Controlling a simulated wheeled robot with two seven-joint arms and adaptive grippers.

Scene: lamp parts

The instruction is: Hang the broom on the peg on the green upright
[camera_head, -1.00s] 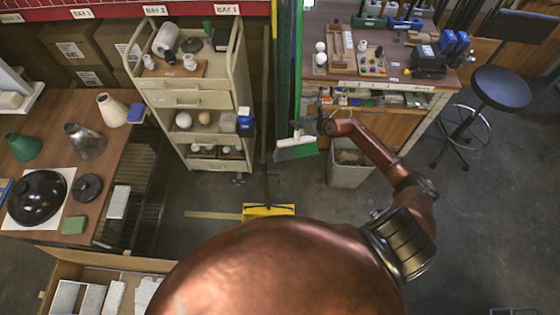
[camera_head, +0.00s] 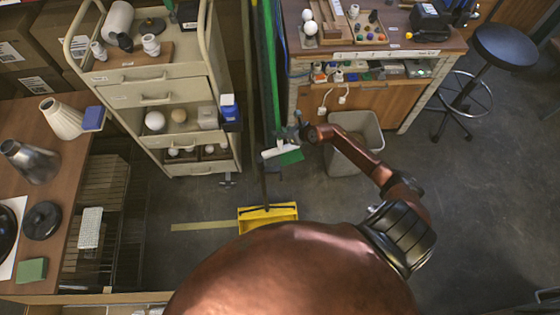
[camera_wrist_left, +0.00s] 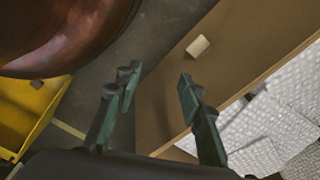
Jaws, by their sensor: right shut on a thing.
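The broom (camera_head: 281,153) shows as a white head with green bristles, held at the end of my right arm. My right gripper (camera_head: 299,134) is shut on it, just right of the head; its fingers are small and partly hidden here. The green upright (camera_head: 270,65) stands behind, between the cart and the workbench. The broom is close to its lower part in the picture; I cannot tell whether they touch. I cannot make out the peg. My left gripper (camera_wrist_left: 158,80) shows only in the left wrist view, open and empty, above a cardboard box (camera_wrist_left: 235,55).
A yellow dustpan (camera_head: 267,213) with a dark upright handle stands below the broom. A beige cart (camera_head: 160,94) is to the left, the workbench (camera_head: 385,45) to the right. A grey bin (camera_head: 357,143) stands behind my right arm. The floor at right is mostly clear around a stool (camera_head: 503,48).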

